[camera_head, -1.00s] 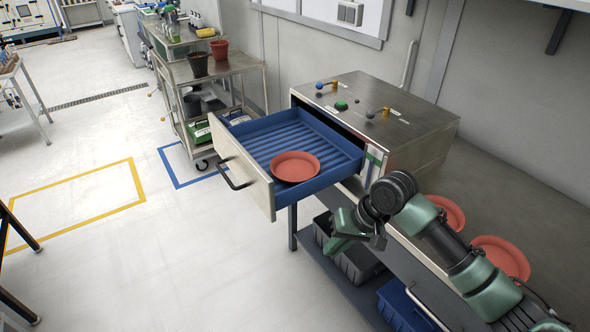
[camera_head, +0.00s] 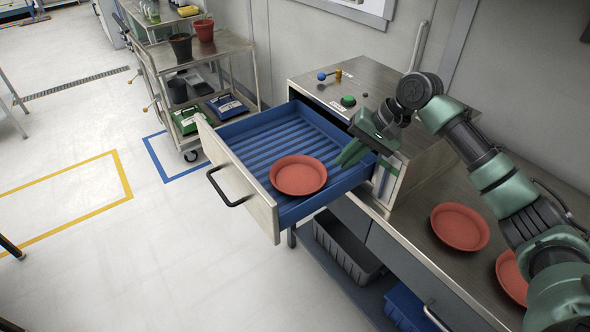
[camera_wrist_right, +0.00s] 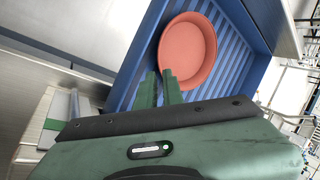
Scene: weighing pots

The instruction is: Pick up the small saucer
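A terracotta-red round saucer (camera_head: 298,175) lies in the open blue drawer (camera_head: 255,142), near its front right corner. It also shows in the right wrist view (camera_wrist_right: 188,50), just beyond the fingertips. Two more red saucers lie on the metal bench: one whole (camera_head: 460,227), one (camera_head: 511,278) partly hidden behind my right arm. Which saucer is smallest is hard to tell. My right gripper (camera_head: 350,154) is over the drawer's right side, beside the saucer and apart from it. Its green fingers (camera_wrist_right: 160,73) are a little apart with nothing between them. My left gripper is out of view.
The steel cabinet (camera_head: 375,80) with knobs on top stands behind the drawer. The drawer's pale front panel (camera_head: 240,180) with a black handle juts over open floor. A cart (camera_head: 215,60) with pots stands at the back left. Grey and blue bins sit below the bench.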

